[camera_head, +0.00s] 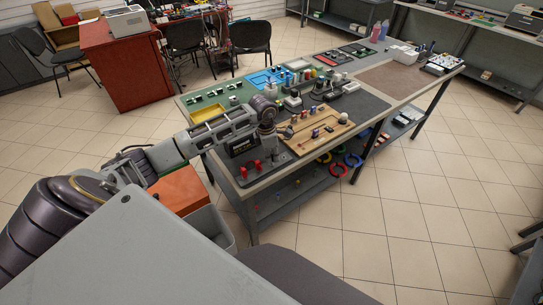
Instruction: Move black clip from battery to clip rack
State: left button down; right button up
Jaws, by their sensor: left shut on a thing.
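My left arm reaches in from the left over the near end of the workbench. Its gripper (268,148) points down above the dark mat, beside the wooden board. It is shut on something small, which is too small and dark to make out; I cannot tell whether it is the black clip. A dark box with a pale label (240,146), perhaps the battery, shows just left of the gripper, partly behind my arm. Two red pieces (250,170) stand in front of it near the bench edge. I cannot pick out the clip rack for certain. My right gripper is not in view.
A wooden board (318,143) with pegs and small parts lies right of the gripper. A yellow tray (208,114) and a blue tray (262,79) lie farther back. Coloured rings (353,160) sit on the lower shelf. The brown mat (388,78) is mostly clear.

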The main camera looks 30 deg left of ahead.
pick_arm(q)
jog(key=shift+f+b, duration=0.55)
jog(key=shift+b, duration=0.15)
dwell(1.5)
jog(key=c, duration=1.1)
grip_release()
jog(key=shift+o, duration=0.2)
jog(key=shift+r, duration=0.1)
jog(key=shift+s+a+r+p, duration=0.15)
jog(key=shift+r+p, duration=1.1)
jog(key=shift+r, duration=1)
jog(key=shift+s+a+r+p, duration=0.1)
jog(key=shift+r+p, duration=1.15)
jog(key=shift+r, duration=0.95)
